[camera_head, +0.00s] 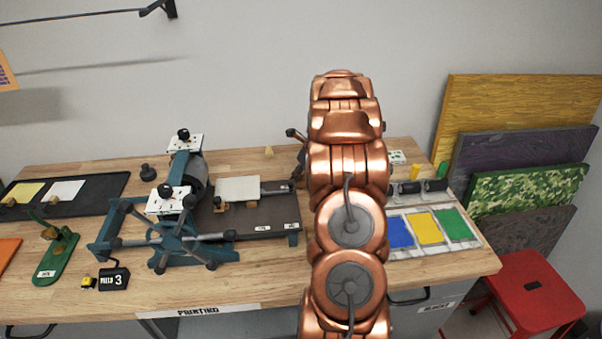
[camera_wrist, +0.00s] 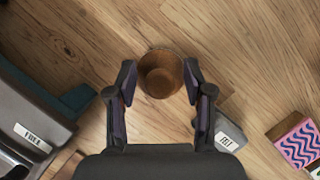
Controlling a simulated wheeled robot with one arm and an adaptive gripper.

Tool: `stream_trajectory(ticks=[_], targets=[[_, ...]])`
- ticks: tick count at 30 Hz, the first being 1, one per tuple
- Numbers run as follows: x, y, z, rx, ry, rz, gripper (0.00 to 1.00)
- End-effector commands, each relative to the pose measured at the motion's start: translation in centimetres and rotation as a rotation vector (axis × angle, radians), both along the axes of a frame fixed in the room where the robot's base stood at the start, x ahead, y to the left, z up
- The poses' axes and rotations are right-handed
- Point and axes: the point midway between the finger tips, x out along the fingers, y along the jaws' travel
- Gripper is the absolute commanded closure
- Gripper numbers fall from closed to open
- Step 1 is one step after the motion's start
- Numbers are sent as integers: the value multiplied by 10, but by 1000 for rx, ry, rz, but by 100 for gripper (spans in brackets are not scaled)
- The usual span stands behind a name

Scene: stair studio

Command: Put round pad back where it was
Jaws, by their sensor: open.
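A brown, round, cup-like thing (camera_wrist: 160,76), which may be the round pad, stands on the wooden table in the wrist view. My gripper (camera_wrist: 160,84) is open, with one finger on each side of it. Whether the fingers touch it I cannot tell; small gaps seem to show. In the head view my copper arm hides this spot and most of my gripper, so the brown thing cannot be made out there.
A hand press (camera_head: 262,224) with a roller stands left of my arm. In the wrist view a grey labelled block (camera_wrist: 229,134) lies close to the right finger, and a pink-and-blue patterned block (camera_wrist: 294,142) lies farther right. Ink pads (camera_head: 428,228) lie right of my arm.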

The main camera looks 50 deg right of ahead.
Motion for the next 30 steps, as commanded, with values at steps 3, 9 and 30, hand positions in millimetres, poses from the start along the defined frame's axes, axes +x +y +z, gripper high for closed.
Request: stream_trajectory(ticks=[3,9,30], targets=[[0,0,0,0,0,0,48],[-3,-1,11,-3,-2,-1,48],[-43,-5,107,-2,-2,-2,48]])
